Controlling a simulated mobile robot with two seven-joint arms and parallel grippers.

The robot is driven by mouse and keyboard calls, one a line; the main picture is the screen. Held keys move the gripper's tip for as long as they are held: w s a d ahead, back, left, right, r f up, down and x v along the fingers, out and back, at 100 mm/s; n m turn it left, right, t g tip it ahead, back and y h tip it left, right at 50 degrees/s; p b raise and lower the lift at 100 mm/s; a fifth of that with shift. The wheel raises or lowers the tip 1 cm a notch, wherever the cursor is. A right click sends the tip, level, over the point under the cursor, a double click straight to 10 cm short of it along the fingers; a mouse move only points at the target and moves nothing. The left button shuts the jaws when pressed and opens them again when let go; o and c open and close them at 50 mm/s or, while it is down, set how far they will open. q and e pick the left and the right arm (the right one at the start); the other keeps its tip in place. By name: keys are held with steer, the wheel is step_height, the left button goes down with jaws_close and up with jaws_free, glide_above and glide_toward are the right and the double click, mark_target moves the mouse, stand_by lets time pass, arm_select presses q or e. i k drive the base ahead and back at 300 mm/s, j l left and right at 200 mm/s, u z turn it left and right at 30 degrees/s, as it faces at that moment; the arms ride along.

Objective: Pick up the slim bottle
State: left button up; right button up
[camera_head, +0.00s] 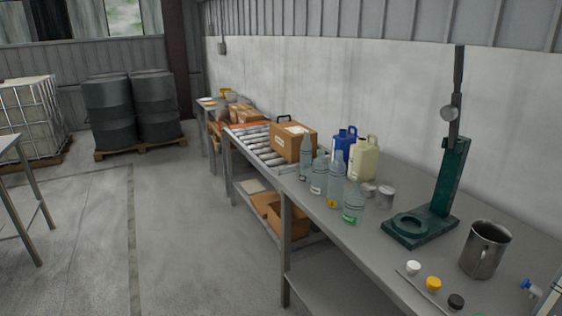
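Several clear, bluish bottles stand upright in a group near the front edge of the grey workbench (375,258). The one farthest back (305,160) is tall and narrow. A taller bottle (336,182) with a yellow mark low on its side stands nearer. A shorter bottle (319,176) stands between these two, and another (353,204) with a green mark stands nearest. I cannot tell for certain which is the slim bottle. Neither of my grippers is in view.
A blue jug (344,140) and a cream jug (364,157) stand behind the bottles, with metal tins (385,197) beside them. A green press stand (442,190), steel mug (484,249) and loose caps (433,284) lie to the right.

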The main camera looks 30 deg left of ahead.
mark_target(306, 156)
steer(key=u, duration=0.75)
steer(key=i+j+z, duration=0.2)
steer(key=z, duration=0.25)
steer(key=i+j+z, duration=0.15)
steer(key=j+z, duration=0.35)
steer(key=i+j+z, duration=0.15)
steer(key=j, duration=0.25)
steer(key=i+j+z, duration=0.1)
steer(key=j, duration=0.3)
steer(key=i+j, duration=0.1)
steer(key=j, duration=0.35)
steer(key=i+j+z, duration=0.1)
steer(key=j, duration=0.35)
steer(key=i+j, duration=0.1)
steer(key=j, duration=0.35)
steer(key=i+j, duration=0.1)
steer(key=j, duration=0.35)
steer(key=z, duration=0.05)
